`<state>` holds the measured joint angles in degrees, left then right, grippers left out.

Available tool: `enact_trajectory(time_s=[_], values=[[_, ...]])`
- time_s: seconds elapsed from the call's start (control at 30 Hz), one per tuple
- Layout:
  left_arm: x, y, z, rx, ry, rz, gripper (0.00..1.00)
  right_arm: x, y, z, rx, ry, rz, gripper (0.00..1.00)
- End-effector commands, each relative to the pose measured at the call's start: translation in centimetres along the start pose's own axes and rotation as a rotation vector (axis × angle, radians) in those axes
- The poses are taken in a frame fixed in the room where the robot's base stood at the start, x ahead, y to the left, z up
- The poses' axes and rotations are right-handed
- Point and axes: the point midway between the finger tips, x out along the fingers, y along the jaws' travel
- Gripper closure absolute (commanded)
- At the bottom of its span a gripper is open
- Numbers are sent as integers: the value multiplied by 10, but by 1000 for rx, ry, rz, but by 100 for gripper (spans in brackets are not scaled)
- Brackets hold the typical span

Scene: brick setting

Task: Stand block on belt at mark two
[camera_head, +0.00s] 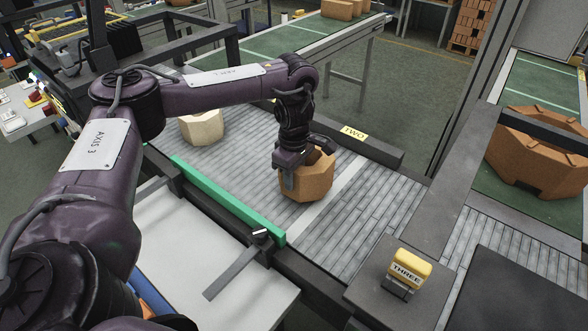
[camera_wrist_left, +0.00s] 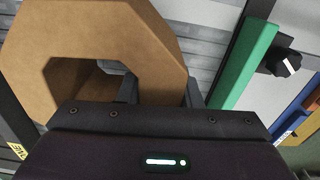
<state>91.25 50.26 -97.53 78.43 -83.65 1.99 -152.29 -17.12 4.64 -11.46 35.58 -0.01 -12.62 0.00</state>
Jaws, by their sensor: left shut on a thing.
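An orange-brown octagonal block (camera_head: 312,183) is on or just above the grey slatted belt (camera_head: 345,225); I cannot tell whether it touches. In the left wrist view the block (camera_wrist_left: 150,35) shows a hole through its middle. My left gripper (camera_head: 303,178) comes down from above and is shut on the block's wall, with one finger in the hole. A white line (camera_head: 328,202) crosses the belt just right of the block. The yellow TWO label (camera_head: 353,132) is on the dark far rail at that line's end. My right gripper is out of view.
A cream block (camera_head: 202,128) stands further left on the belt. A green rail (camera_head: 225,198) runs along the near edge, with a black-knobbed bracket (camera_head: 240,262). A large brown octagonal piece (camera_head: 530,165) sits on a green surface far right.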

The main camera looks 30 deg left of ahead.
Motion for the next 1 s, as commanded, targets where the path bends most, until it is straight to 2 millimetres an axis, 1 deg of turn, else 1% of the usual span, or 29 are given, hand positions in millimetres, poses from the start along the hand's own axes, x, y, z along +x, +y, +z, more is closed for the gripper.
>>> enact_trajectory(time_s=[0.17,0.27,0.7,0.73,0.87,1.0], values=[[23,1,1,0,-2,2,100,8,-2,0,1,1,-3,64],[31,1,1,0,-3,3,100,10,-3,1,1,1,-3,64],[36,1,1,0,-2,5,100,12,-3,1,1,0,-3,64],[38,0,0,0,0,-2,64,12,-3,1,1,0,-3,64],[38,-1,0,0,0,-2,47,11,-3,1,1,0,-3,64],[38,-1,0,0,0,-2,46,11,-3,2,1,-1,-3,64]])
